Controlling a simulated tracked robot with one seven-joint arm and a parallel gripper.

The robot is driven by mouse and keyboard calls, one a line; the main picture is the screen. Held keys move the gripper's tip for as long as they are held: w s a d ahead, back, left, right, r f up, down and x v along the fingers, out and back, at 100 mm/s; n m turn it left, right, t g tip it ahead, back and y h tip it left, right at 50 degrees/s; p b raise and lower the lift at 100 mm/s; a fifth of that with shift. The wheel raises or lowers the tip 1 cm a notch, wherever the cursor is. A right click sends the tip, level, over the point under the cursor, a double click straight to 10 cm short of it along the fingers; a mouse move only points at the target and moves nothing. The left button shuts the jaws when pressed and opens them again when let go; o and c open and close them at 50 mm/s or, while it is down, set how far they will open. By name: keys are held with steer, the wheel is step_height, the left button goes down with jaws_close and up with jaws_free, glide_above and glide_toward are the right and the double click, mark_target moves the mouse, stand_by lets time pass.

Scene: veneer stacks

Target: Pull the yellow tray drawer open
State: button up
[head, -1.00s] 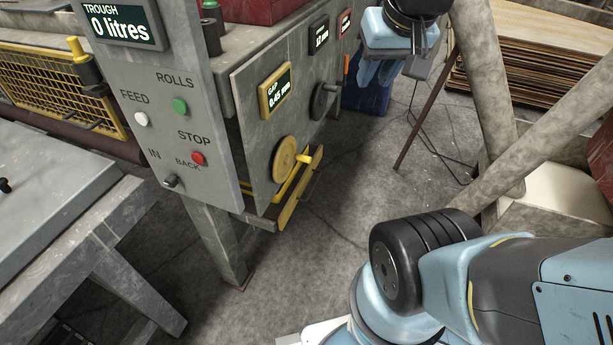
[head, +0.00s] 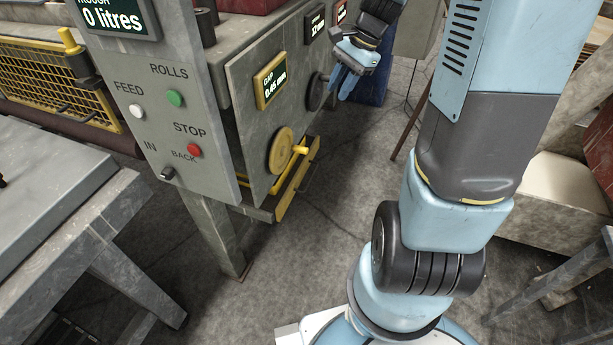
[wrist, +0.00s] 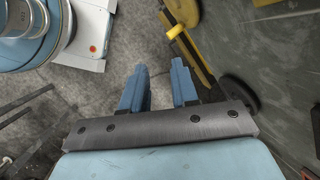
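The yellow tray drawer (head: 298,182) shows as a narrow yellow front low on the grey machine, below the yellow handwheel. It appears shut or nearly so; I cannot tell exactly. In the wrist view the drawer's yellow edge (wrist: 197,58) runs down to the right of the fingers. My gripper (head: 345,88) is beyond the drawer, higher, near the black knob. Its blue fingers (wrist: 160,68) are apart in the wrist view, with only floor between them. They do not touch the drawer.
The yellow handwheel (head: 281,150) and black knob (head: 315,92) stick out from the machine's side panel (head: 243,125). A grey table (head: 55,200) stands at left. A control panel (head: 150,110) is at the near corner. Floor right of the drawer is clear.

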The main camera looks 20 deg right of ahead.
steer(key=w+d+f+m+y, duration=0.2)
steer(key=w+f+m, duration=0.15)
steer(key=f, duration=0.25)
steer(key=w+d+f+m+y, duration=0.2)
steer(key=w+f+m, duration=0.15)
steer(key=f, duration=0.35)
steer(key=m+t+y, duration=0.4)
steer(key=m, duration=1)
glide_toward(310, 179)
steer(key=s+d+r, duration=0.2)
steer(key=s+r, duration=0.2)
steer(key=r, duration=0.7)
step_height(310, 179, down, 13)
steer(key=m+t, duration=0.5)
steer(key=m, duration=0.5)
steer(key=x, duration=1.3)
steer(key=shift+s+a, duration=0.2)
steer(key=shift+a, duration=0.05)
steer(key=shift+c, duration=0.3)
steer(key=shift+f, duration=0.1)
jaws_close()
